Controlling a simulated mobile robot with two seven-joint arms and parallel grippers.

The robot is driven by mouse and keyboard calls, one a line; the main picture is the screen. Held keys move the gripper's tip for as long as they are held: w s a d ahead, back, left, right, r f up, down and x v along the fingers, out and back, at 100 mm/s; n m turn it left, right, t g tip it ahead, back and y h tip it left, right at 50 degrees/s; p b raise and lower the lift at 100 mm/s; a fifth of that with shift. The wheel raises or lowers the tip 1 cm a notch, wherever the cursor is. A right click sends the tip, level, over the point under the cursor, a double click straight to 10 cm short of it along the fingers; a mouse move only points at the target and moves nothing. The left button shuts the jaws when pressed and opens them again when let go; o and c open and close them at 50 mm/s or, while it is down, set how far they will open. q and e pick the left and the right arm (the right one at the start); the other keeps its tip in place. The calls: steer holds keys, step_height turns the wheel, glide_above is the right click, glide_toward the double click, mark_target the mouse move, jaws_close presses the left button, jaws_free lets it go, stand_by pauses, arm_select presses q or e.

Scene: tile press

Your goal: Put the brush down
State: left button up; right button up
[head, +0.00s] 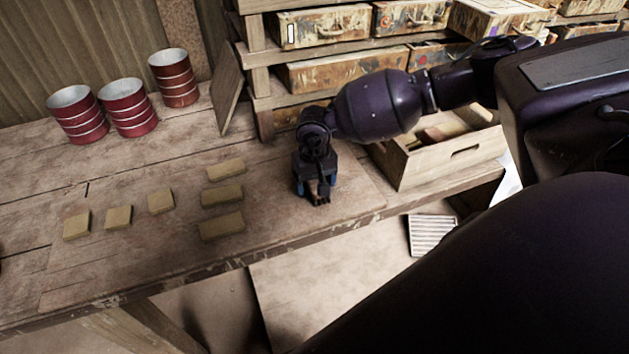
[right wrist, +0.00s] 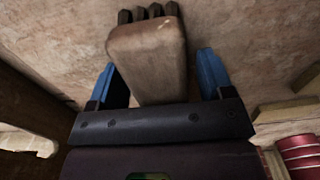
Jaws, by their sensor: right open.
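The brush (right wrist: 150,60) shows in the right wrist view as a pale brown wooden block with a row of dark tufts at its far end. My right gripper (right wrist: 158,66) has its blue fingers apart, one on each side of the brush, with visible gaps. In the head view the right gripper (head: 316,186) points down low over the wooden bench (head: 350,190), and the brush end (head: 321,198) shows just below it. The brush appears to rest on the bench, but the gripper hides most of it there. My left gripper is not in view.
Several tan blocks (head: 221,225) lie on the bench to the left. Red cans (head: 128,116) stand at the back left. A wooden crate (head: 448,158) stands to the right, and shelves with worn boxes (head: 320,27) rise behind. The bench's front edge is close to the gripper.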

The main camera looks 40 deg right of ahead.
step_height(320, 180, up, 12)
steer(key=shift+r, duration=0.2)
stand_by(0.4)
steer(key=shift+a+f, duration=0.1)
